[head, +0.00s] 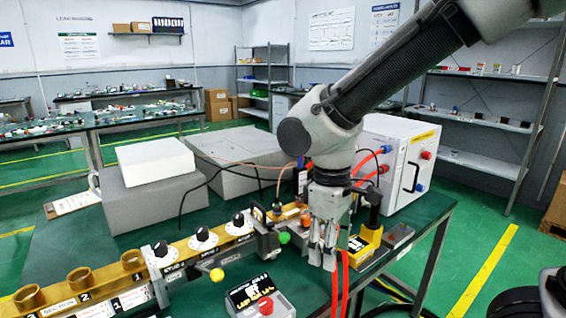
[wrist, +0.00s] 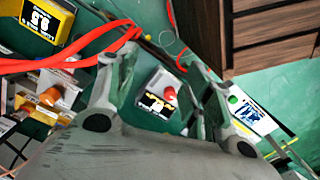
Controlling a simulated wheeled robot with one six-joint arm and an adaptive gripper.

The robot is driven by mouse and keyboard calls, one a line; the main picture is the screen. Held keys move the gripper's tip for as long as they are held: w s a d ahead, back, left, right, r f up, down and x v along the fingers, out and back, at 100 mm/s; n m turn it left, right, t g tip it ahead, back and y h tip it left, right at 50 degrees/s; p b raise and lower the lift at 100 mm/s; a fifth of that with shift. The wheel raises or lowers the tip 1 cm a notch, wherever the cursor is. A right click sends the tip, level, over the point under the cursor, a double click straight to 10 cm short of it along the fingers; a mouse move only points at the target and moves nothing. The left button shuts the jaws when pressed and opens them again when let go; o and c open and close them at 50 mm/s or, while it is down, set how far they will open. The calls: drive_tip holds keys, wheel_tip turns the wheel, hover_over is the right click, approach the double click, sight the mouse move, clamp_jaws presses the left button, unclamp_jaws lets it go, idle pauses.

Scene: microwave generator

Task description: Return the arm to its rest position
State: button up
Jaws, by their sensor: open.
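My gripper (head: 322,246) hangs from my arm at the centre right of the head view, fingers pointing down over the workbench. In the wrist view my gripper's two fingers (wrist: 165,95) are spread apart with nothing held between them. A small box with a red knob and a dark display (head: 262,300) stands on the bench in front of and left of the gripper. It also shows between the fingers in the wrist view (wrist: 158,97). Red cables (head: 345,278) run down right beside the fingers; I cannot tell if they touch.
A brass waveguide rail with black-and-white dials (head: 203,240) crosses the bench to the left. A yellow device (head: 363,245) stands right of the gripper. A white cabinet (head: 398,160) and grey boxes (head: 150,200) stand behind. Open green floor lies at the right (head: 490,215).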

drive_tip(key=s+d+r+m+t, duration=0.1)
drive_tip(key=d+r+m, duration=0.2)
drive_tip(key=d, duration=0.6)
drive_tip(key=s+d+r+m+t, duration=0.2)
drive_tip(key=d+r+m, duration=0.1)
drive_tip(key=d, duration=0.6)
drive_tip(key=s+d+r+m+t, duration=0.1)
drive_tip(key=d+r+m, duration=0.3)
drive_tip(key=d, duration=0.5)
drive_tip(key=shift+s+d+m+t, duration=0.3)
drive_tip(key=shift+s+m+t, duration=0.1)
drive_tip(key=shift+s+m, duration=0.25)
drive_tip(key=shift+w, duration=0.1)
